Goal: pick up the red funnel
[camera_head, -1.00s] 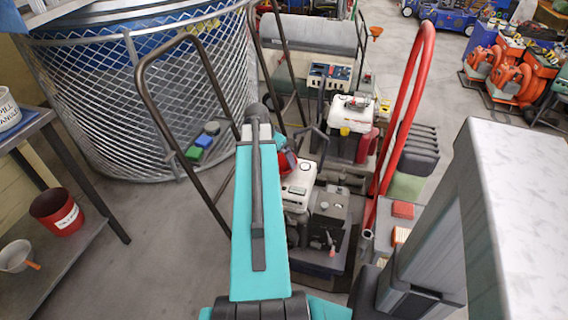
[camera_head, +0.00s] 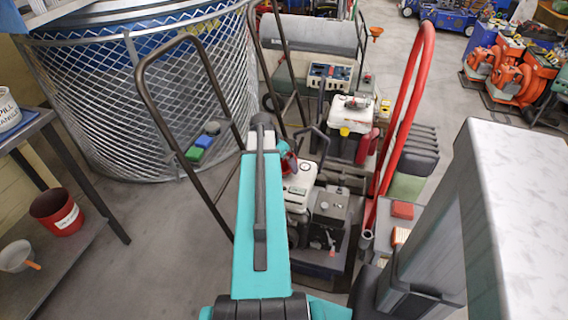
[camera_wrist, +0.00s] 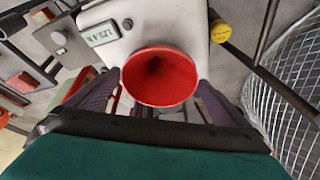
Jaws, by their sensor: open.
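The red funnel (camera_wrist: 160,78) shows in the wrist view with its wide round mouth facing the camera. It is between the two dark fingers of my gripper (camera_wrist: 150,92), which are apart on its left and right sides. I cannot tell whether either finger touches it. Behind it is the white tank (camera_wrist: 110,35) of a machine. In the head view only a small part of the funnel (camera_head: 288,160) shows beside my teal arm, next to the white tank; the gripper's fingers are hidden there.
A dark handle frame (camera_head: 150,100) and a wire mesh basket (camera_head: 110,100) stand left of the machine. A red curved handle (camera_head: 405,110) rises on the right. A shelf at far left bears a red bucket (camera_head: 57,212). A yellow cap (camera_wrist: 220,31) is close right.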

